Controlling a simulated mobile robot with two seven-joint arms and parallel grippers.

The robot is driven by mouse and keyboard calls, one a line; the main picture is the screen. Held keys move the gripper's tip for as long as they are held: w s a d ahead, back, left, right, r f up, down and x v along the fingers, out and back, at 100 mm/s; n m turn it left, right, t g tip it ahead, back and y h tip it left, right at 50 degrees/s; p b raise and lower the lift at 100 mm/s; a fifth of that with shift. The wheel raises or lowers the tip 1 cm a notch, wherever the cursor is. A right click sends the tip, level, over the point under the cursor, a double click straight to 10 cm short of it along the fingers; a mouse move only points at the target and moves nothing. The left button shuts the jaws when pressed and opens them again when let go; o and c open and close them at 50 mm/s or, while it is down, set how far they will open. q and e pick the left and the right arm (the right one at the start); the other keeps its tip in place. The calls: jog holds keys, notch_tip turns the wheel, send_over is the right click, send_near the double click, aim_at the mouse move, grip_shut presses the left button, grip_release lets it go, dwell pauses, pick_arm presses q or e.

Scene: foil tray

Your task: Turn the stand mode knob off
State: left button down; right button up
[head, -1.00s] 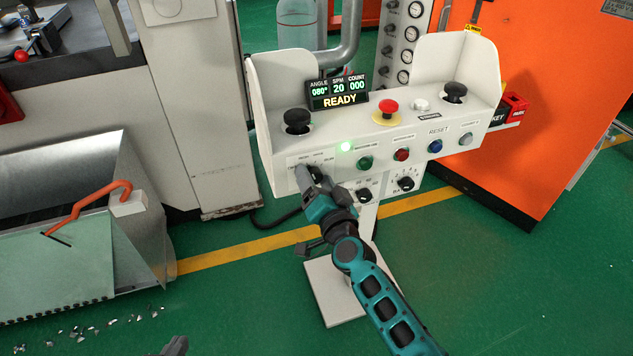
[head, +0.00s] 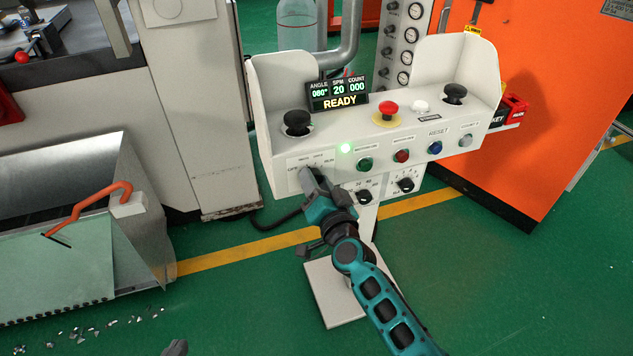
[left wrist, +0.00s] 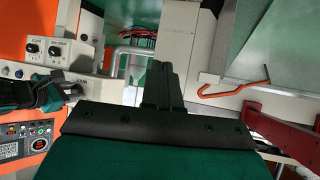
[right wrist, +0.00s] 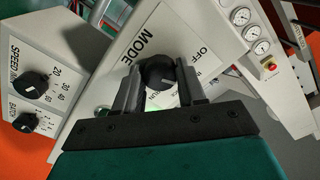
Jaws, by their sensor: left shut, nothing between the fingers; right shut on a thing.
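The stand mode knob (right wrist: 157,73) is black and round, on a white plate marked MODE, OFF and RUN. My right gripper (right wrist: 158,92) is shut on it, one finger on each side, and the fingers hide part of the knob and plate. In the head view my right gripper (head: 314,180) covers the knob at the lower left of the control stand (head: 290,182). I cannot tell clearly which mark the knob points to. My left gripper (left wrist: 162,85) is shut and empty, away from the stand; its tip (head: 175,348) shows at the bottom of the head view.
Two dials (head: 365,194) (head: 406,185) sit just right of my right gripper. Coloured buttons, a red emergency stop (head: 388,107) and a READY display (head: 338,101) are above. A metal chute with an orange hook (head: 90,204) stands left.

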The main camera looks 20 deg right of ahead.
pick_arm(q)
jog(key=shift+s+a+r+y+p, duration=0.25)
jog(key=shift+a+r+p, duration=0.35)
jog(key=shift+p, duration=0.8)
jog(key=shift+s+a+r+y+p, duration=0.25)
jog(key=shift+a+r+p, duration=0.35)
jog(key=shift+p, duration=0.8)
pick_arm(e)
jog(key=shift+n, duration=3.9)
jog(key=o, duration=1.1)
jog(key=shift+c, duration=0.2)
pick_arm(q)
jog(key=shift+d, duration=0.1)
